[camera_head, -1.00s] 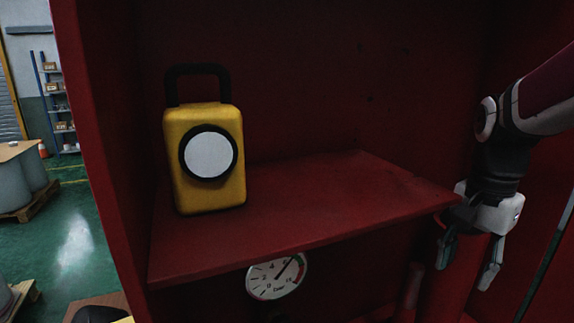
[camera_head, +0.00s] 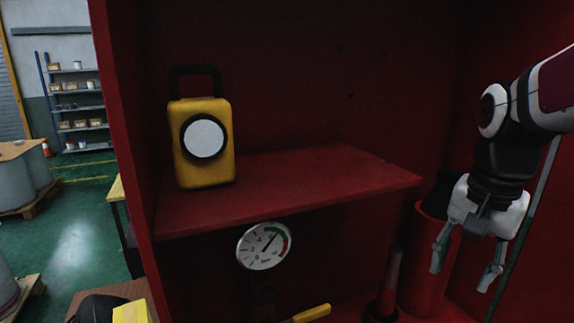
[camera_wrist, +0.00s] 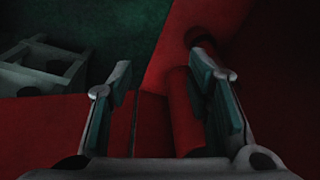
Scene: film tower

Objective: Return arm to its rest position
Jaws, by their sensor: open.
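My gripper (camera_head: 466,268) hangs at the right of the head view, fingers pointing down, open and empty. It is to the right of the red shelf (camera_head: 300,190) and in front of a red cylinder (camera_head: 425,265). In the wrist view my gripper (camera_wrist: 168,95) shows both fingers spread apart, with a red cylinder (camera_wrist: 185,115) seen between them and nothing held.
A yellow lamp (camera_head: 204,165) with a black handle stands on the shelf. A round gauge (camera_head: 263,246) is below it. A yellow-handled item (camera_head: 312,313) lies lower down. Green floor (camera_head: 85,230) and storage racks (camera_head: 75,95) are outside at left.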

